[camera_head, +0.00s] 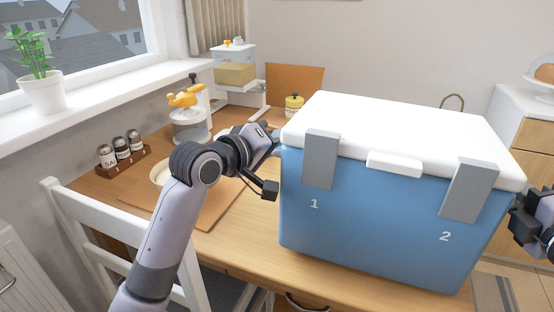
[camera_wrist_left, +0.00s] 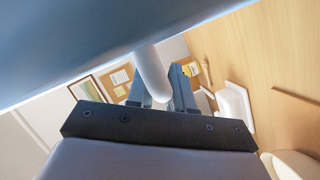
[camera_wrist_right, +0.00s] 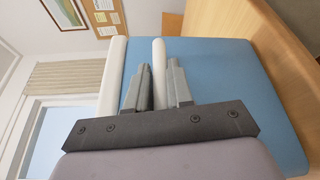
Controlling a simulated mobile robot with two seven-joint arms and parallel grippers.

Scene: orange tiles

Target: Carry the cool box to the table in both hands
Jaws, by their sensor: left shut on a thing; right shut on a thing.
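The cool box (camera_head: 375,205) is blue with a white lid (camera_head: 400,125) and two grey latches marked 1 and 2. In the head view it is at the centre right, upright, in front of or over the wooden table (camera_head: 240,255); I cannot tell whether its base touches the tabletop. My left gripper (camera_head: 272,140) is at the box's left side, and the left wrist view shows its fingers (camera_wrist_left: 165,95) shut on a white bar handle. My right gripper (camera_head: 520,215) is at the box's right side. In the right wrist view its fingers (camera_wrist_right: 157,85) are shut on a white handle against the blue wall.
A white chair (camera_head: 85,215) is at the near left. A white cabinet (camera_head: 520,110) stands at the right.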

